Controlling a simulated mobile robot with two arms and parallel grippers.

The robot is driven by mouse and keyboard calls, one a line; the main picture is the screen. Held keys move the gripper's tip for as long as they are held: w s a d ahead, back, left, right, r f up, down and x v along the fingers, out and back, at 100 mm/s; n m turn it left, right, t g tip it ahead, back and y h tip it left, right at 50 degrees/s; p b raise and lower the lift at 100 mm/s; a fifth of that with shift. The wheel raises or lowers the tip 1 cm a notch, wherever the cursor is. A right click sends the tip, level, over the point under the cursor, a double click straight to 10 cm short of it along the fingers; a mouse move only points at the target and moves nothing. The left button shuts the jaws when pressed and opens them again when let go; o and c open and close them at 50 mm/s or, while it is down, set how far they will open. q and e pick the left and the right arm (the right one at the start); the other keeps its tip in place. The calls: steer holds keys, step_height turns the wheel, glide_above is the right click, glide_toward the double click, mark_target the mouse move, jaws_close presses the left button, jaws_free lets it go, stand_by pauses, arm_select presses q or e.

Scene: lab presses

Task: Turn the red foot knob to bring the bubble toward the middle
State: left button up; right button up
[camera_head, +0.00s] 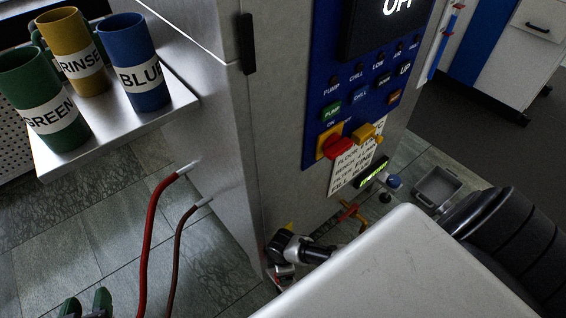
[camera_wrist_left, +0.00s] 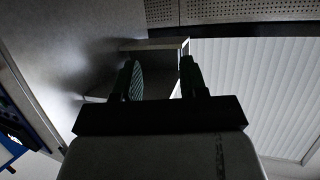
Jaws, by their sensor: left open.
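My left gripper (camera_head: 86,304) shows only as green fingertips at the bottom left of the head view. In the left wrist view its two fingers (camera_wrist_left: 162,80) stand apart with nothing between them. A small yellow-green lit gauge (camera_head: 373,173) is on the machine's front, below the white label; I cannot make out a bubble in it. A small red part (camera_head: 282,283) shows low at the machine's corner, partly hidden behind black and silver fittings; I cannot tell whether it is the red foot knob. My left gripper is well to the left of it, apart.
A metal shelf (camera_head: 183,104) at the upper left holds green, yellow and blue cups. Two hoses (camera_head: 146,235) run from the machine's side to the floor. A blue control panel (camera_head: 372,95) faces right. A grey open tray (camera_head: 437,188) lies on the floor.

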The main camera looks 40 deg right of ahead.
arm_select(q)
steer(key=shift+s+a+f+g+y+p, duration=0.25)
steer(key=shift+s+a+f+g, duration=0.1)
steer(key=shift+s+f+g, duration=0.4)
steer(key=shift+s+a+f+g+y+p, duration=0.15)
steer(key=shift+s+a+f+g+y, duration=0.15)
steer(key=shift+s+f+g, duration=0.4)
arm_select(e)
steer(key=shift+r, duration=1)
arm_select(q)
steer(key=shift+w, duration=0.15)
